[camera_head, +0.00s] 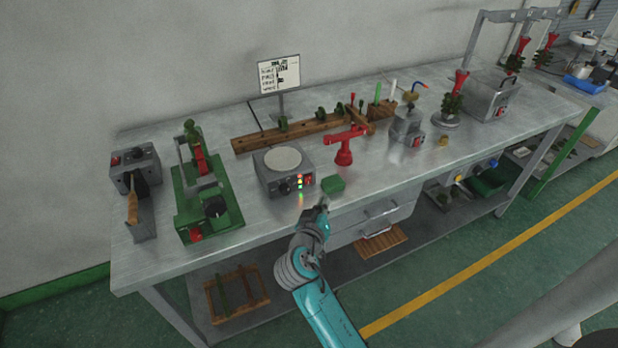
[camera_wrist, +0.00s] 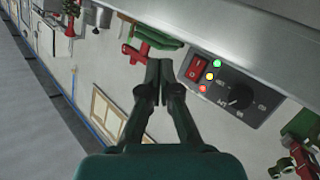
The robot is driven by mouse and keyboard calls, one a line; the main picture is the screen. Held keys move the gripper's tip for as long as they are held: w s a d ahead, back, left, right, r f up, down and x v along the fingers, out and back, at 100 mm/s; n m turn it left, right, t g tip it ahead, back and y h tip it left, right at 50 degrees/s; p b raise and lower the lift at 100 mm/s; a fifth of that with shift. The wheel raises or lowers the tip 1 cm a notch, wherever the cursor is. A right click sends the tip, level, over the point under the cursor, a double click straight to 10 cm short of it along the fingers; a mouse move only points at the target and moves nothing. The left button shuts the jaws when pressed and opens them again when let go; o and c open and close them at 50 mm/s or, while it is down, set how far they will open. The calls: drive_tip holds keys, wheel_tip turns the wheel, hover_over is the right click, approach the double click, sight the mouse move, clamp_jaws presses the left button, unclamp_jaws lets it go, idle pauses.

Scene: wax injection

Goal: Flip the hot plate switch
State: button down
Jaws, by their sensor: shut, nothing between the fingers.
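The hot plate (camera_head: 272,181) is a grey box with a round pale top, standing near the front edge of the workbench. Its front panel (camera_wrist: 262,109) carries a black knob (camera_wrist: 240,97), a red rocker switch (camera_wrist: 197,68) and three lit lamps in green, orange and red. My gripper (camera_head: 324,204) is at the bench's front edge, to the right of and in front of the hot plate. In the wrist view my gripper (camera_wrist: 158,76) has its fingertips together and empty. They appear left of the red switch, apart from it. Which way the switch is tipped I cannot tell.
A green block (camera_head: 333,185) lies just beyond my gripper, with a red stand (camera_head: 344,150) behind it. A green clamp device (camera_head: 208,205) stands left of the hot plate. A drawer (camera_head: 380,212) hangs below the bench top. The floor in front is clear.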

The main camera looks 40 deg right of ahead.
drive_tip(key=shift+w+d+r, duration=0.1)
drive_tip(key=shift+w+d, duration=0.2)
drive_tip(key=shift+w, duration=0.65)
drive_tip(key=shift+w+d+r, duration=0.15)
drive_tip(key=shift+w+d, duration=0.1)
drive_tip(key=shift+w, duration=0.7)
drive_tip(key=shift+w+d+r, duration=0.1)
drive_tip(key=shift+w+d, duration=0.2)
drive_tip(key=shift+w, duration=0.65)
drive_tip(key=shift+w, duration=0.15)
drive_tip(key=shift+w+d, duration=0.1)
drive_tip(key=shift+w, duration=0.15)
drive_tip(key=shift+w+d+r, duration=0.1)
drive_tip(key=shift+w, duration=0.15)
drive_tip(key=shift+s, duration=0.1)
drive_tip(key=shift+s+a, duration=0.25)
drive_tip(key=shift+s, duration=0.35)
drive_tip(key=shift+s, duration=0.1)
drive_tip(key=shift+s+a+f, duration=0.15)
drive_tip(key=shift+s+a, duration=0.05)
drive_tip(key=shift+s, duration=0.55)
drive_tip(key=shift+s+a+f, duration=0.1)
drive_tip(key=shift+s+a, duration=0.15)
drive_tip(key=shift+s, duration=0.5)
drive_tip(key=shift+s+a+f, duration=0.15)
drive_tip(key=shift+s+a, duration=0.05)
drive_tip(key=shift+s, duration=0.55)
